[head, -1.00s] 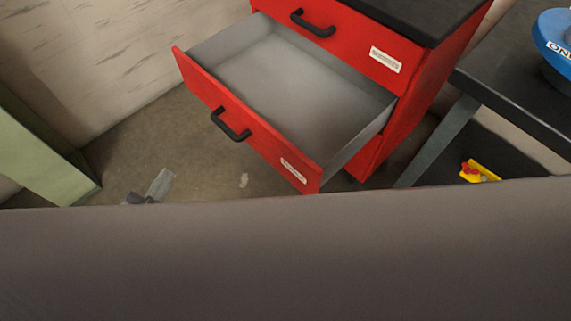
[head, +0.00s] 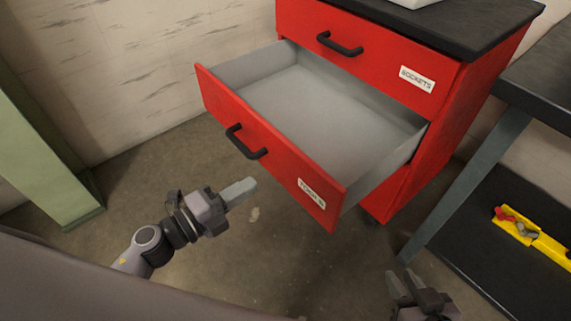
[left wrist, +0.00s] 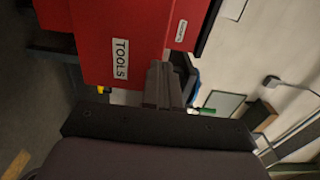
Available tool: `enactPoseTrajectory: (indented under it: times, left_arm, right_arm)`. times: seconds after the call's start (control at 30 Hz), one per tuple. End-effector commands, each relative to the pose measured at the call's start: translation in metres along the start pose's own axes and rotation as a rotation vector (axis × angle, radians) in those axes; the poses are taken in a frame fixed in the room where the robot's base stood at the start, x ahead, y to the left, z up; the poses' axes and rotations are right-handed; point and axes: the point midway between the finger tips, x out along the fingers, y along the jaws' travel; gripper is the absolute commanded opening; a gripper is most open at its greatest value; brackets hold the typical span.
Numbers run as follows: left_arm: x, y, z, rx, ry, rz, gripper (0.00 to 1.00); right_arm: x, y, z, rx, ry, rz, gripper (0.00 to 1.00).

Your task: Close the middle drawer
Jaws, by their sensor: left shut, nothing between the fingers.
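The middle drawer (head: 285,158) of the red cabinet (head: 430,130) is pulled far out. Its grey inside looks empty, and its red front has a black handle (head: 246,142) and a TOOLS label. My left gripper (head: 240,190) is shut and empty, in front of and below the drawer front, apart from it. In the left wrist view the shut fingers (left wrist: 164,85) show before the red drawer front (left wrist: 120,30) with its TOOLS label. My right gripper (head: 405,285) is low at the lower right, away from the drawer, its fingers apart with nothing seen between them.
The closed drawer above (head: 375,50) is labelled SOCKETS. A dark workbench (head: 540,85) with a lower shelf holding a yellow item (head: 530,237) stands at the right. A green post (head: 45,160) stands at the left. The floor before the drawer is clear.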

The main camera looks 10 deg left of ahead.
Motion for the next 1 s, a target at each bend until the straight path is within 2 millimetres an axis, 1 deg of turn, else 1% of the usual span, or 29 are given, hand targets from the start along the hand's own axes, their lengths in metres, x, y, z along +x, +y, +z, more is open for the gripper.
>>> enactPoseTrajectory:
  times: [0.03,0.1,0.4,0.5,0.6,0.7,1.0]
  left_arm:
    - [0.010,-0.001,0.000,0.000,0.001,-0.003,0.00]
    - [0.022,-0.001,0.000,0.000,-0.001,-0.004,0.00]
    - [0.072,-0.001,0.000,-0.002,-0.001,-0.003,0.00]
    - [0.086,-0.001,0.000,-0.001,-0.001,-0.003,0.00]
    - [0.096,0.000,0.000,-0.002,-0.002,-0.002,0.00]
    - [0.101,0.000,0.000,-0.002,-0.002,-0.001,0.00]
    - [0.104,0.000,0.000,-0.003,-0.001,-0.001,0.00]
  right_arm:
    - [0.000,0.000,0.000,0.000,0.000,0.000,0.27]
    - [0.000,0.000,0.000,0.000,0.000,0.000,0.27]
    - [0.001,0.000,0.002,-0.001,0.000,-0.001,0.27]
    - [0.001,-0.001,0.002,-0.003,0.001,-0.002,0.27]
    - [0.002,-0.001,0.003,-0.004,0.001,-0.003,0.27]
    - [0.002,-0.002,0.001,-0.004,0.004,-0.004,0.27]
    - [0.000,-0.003,-0.004,-0.005,0.014,-0.006,0.27]
